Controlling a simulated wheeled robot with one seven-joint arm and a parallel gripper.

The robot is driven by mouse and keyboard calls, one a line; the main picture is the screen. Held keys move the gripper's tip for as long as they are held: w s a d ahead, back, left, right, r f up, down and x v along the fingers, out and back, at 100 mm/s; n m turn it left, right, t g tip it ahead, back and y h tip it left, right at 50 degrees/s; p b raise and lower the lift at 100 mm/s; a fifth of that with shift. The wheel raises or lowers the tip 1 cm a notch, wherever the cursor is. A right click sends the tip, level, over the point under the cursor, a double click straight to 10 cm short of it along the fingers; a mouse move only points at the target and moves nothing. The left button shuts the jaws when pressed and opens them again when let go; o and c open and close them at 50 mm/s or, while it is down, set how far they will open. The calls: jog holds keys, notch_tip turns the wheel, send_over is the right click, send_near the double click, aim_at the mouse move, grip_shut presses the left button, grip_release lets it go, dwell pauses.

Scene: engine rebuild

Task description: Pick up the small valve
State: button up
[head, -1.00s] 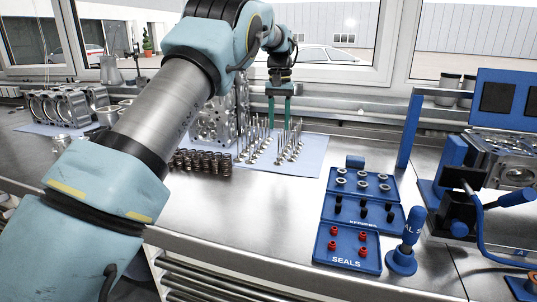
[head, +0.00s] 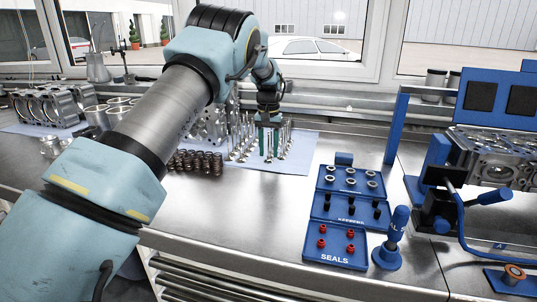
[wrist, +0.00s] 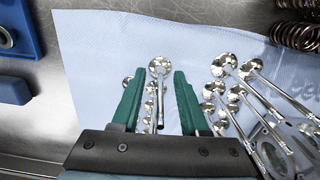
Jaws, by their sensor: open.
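Several shiny metal valves stand in rows on a pale blue cloth (head: 296,162) in the head view. My gripper (head: 269,153) is down among them. In the wrist view my gripper (wrist: 155,88) is open, its two green fingers apart. One valve (wrist: 159,68) lies between the fingers in that view, with its round head just past the fingertips and its stem running back between them. I see no finger touching it. More valve heads show partly hidden behind the left finger, and another group of valves (wrist: 222,65) is right of the right finger. Their sizes are hard to compare.
Dark valve springs (head: 195,162) stand left of the valves, and a cylinder head (head: 208,128) is behind them. Bare steel bench (head: 235,205) lies in front.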

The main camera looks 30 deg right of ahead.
grip_shut()
jog(key=shift+r, duration=0.1)
dwell(0.6)
